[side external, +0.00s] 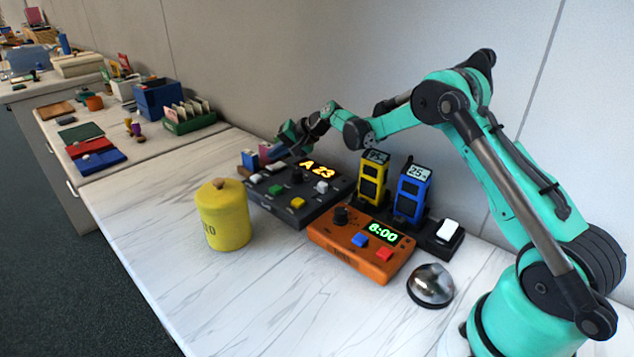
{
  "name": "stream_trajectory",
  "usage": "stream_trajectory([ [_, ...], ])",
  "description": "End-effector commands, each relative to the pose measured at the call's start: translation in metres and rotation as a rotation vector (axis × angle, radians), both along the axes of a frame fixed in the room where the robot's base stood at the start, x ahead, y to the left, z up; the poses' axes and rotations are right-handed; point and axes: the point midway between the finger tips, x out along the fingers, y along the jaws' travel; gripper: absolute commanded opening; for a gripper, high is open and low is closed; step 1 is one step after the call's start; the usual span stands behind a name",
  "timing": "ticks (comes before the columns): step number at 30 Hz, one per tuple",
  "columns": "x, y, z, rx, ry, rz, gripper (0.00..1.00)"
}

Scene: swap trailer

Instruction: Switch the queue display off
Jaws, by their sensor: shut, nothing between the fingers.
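The queue display is most likely the dark grey box (278,207) near the wall, with a lit orange "A 23" readout (317,169). Its top carries a green button (276,190), a yellow button (298,203), a pale button (321,187), a black knob (296,175) and a whitish piece (253,179). My gripper (287,150) is shut and empty, above the rear left part of this box. Its fingertips are small and dark here, and I cannot tell whether they touch anything.
A yellow canister (223,222) stands front left. An orange console (340,257) showing 8:00 is to the right, with yellow (372,182) and blue (411,196) handsets behind it, a white rocker switch (447,231) and a silver bell (431,283). The front tabletop is clear.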

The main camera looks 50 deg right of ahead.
Motion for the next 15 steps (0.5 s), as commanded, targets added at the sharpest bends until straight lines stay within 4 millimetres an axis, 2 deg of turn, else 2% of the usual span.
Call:
stream_trajectory([
  [15,0.0000,0.0029,-0.0081,0.000,0.000,0.000,0.00],
])
